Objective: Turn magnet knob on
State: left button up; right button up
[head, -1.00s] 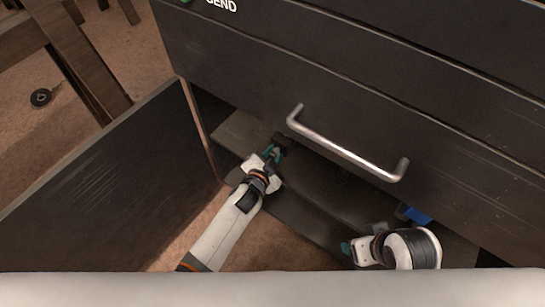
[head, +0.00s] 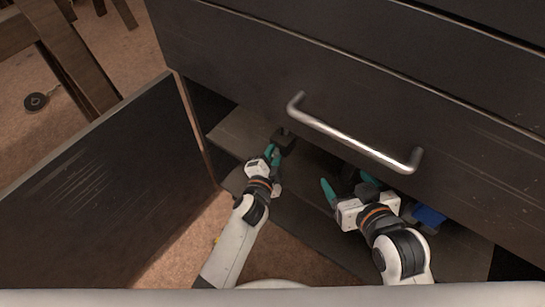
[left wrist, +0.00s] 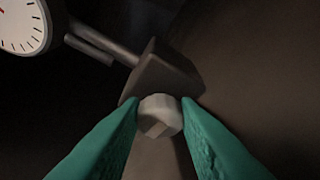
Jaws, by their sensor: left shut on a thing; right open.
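The magnet base (left wrist: 160,75) is a dark block with a rod and a white dial gauge (left wrist: 22,25) beside it. Its pale round knob (left wrist: 160,116) faces the camera in the left wrist view. My left gripper (head: 272,153) is shut on the knob, with a teal finger on each side of it. In the head view the dark base (head: 283,139) sits on the cabinet shelf, just past the fingertips, and the knob is hidden. My right gripper (head: 347,186) is open over the shelf, to the right, apart from the base.
A drawer front with a metal handle (head: 350,143) overhangs the shelf (head: 240,135). An open cabinet door (head: 100,195) stands at the left. A blue object (head: 429,216) lies on the shelf beside my right gripper. A round black item (head: 36,101) is on the floor.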

jog(key=shift+w+r, duration=0.1)
dwell(0.3)
pick_arm(q)
jog(key=o, duration=0.7)
